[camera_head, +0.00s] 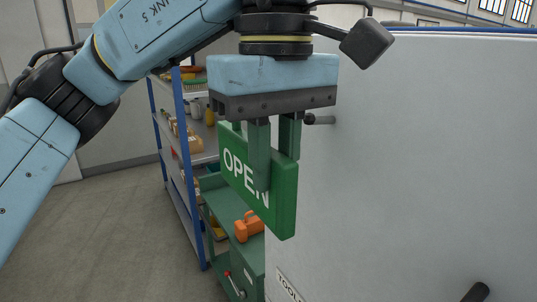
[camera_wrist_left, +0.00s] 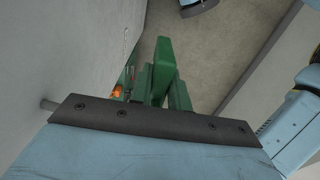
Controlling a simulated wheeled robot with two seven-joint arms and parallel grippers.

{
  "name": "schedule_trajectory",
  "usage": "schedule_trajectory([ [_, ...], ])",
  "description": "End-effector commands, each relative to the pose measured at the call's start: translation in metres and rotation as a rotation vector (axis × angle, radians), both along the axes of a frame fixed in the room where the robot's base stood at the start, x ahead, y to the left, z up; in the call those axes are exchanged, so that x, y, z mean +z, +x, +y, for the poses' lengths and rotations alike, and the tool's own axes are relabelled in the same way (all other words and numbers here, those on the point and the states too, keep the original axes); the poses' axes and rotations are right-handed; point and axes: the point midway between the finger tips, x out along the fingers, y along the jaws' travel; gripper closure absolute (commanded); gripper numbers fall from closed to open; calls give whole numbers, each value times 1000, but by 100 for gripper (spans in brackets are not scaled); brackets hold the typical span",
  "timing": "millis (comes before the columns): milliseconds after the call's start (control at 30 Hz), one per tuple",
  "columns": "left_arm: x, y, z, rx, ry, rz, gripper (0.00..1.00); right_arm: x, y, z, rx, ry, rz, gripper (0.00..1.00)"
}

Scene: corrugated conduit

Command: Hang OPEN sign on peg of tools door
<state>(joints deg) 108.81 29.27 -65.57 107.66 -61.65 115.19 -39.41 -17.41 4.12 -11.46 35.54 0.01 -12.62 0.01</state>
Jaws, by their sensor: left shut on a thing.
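The green OPEN sign (camera_head: 286,208) hangs upright below my left gripper (camera_head: 274,185), whose two green-tinted fingers are shut on it. The white lettering faces left, and a finger covers part of it. In the left wrist view the sign (camera_wrist_left: 164,62) shows edge-on between the fingers (camera_wrist_left: 165,90). The tools door (camera_head: 420,170) is a large pale panel on the right, with a TOOLS label (camera_head: 289,287) low down. A dark peg (camera_head: 320,119) sticks out of the door just right of the fingers. The right gripper is not in view.
Behind the sign stands a blue-framed shelf (camera_head: 197,190) with boxes and jars. A green cart (camera_head: 236,252) carries an orange item (camera_head: 249,226). A dark handle (camera_head: 476,293) is at the door's lower right. Open floor (camera_head: 110,230) lies to the left.

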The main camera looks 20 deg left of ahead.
Motion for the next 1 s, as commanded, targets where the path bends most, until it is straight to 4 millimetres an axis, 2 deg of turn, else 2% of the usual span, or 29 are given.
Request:
schedule_trajectory([
  [133, -1, 10, -8, -1, 0, 0, 100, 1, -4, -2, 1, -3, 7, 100],
  [600, -3, 38, -30, -1, -1, 1, 100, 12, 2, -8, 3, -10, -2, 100],
  [1000, -5, 46, -36, -2, -1, -1, 100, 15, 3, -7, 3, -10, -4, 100],
])
